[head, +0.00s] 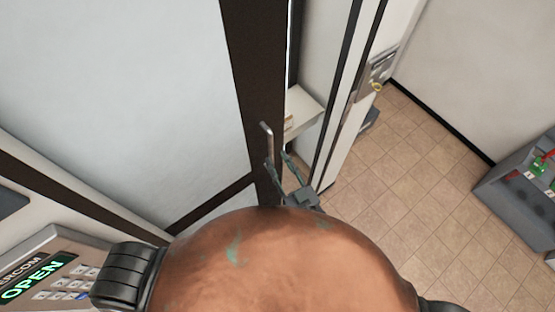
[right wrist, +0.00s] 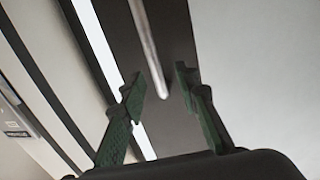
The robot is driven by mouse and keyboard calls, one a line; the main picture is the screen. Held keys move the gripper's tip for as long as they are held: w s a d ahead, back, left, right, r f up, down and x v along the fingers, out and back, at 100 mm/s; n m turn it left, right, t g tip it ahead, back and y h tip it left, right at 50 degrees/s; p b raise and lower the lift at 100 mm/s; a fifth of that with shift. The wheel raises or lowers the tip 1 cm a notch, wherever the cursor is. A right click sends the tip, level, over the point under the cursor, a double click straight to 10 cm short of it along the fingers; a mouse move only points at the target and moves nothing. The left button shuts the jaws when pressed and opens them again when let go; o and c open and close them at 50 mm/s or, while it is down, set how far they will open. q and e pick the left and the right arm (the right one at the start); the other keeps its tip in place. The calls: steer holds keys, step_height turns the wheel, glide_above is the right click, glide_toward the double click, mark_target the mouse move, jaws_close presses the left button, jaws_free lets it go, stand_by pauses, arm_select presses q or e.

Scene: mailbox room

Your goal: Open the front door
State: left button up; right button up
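The front door (head: 120,90) is a pale panel with a dark brown edge strip, at the left and middle of the head view. Its silver bar handle (head: 266,143) stands on that strip and also shows in the right wrist view (right wrist: 146,45). My right gripper (head: 276,161) is open at the lower end of the handle. In the right wrist view the open fingers (right wrist: 161,76) lie on either side of the bar's end, with space visible between them and the bar. Contact cannot be confirmed. My left gripper is not in view.
An intercom (head: 60,270) at the lower left shows "OPEN". A bright narrow gap runs beside the door's dark edge, with a white ledge (head: 312,108) beyond. A pale frame with a metal lock plate (head: 378,68) stands to the right. Tiled floor (head: 420,150) is clear before a grey box (head: 520,195).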

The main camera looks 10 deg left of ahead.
mark_target(271, 144)
steer(key=w+a+n+g+y, duration=0.1)
steer(key=w, duration=0.1)
steer(key=w+a+n+g+y+p, duration=0.1)
steer(key=w+n+g+y, duration=0.1)
steer(key=w+a+n+g+y+p, duration=0.1)
steer(key=w+a+g, duration=0.1)
steer(key=shift+w+f+y, duration=0.2)
steer(key=shift+w+y, duration=0.1)
steer(key=shift+w, duration=0.05)
stand_by(0.5)
jaws_close()
stand_by(0.4)
stand_by(0.3)
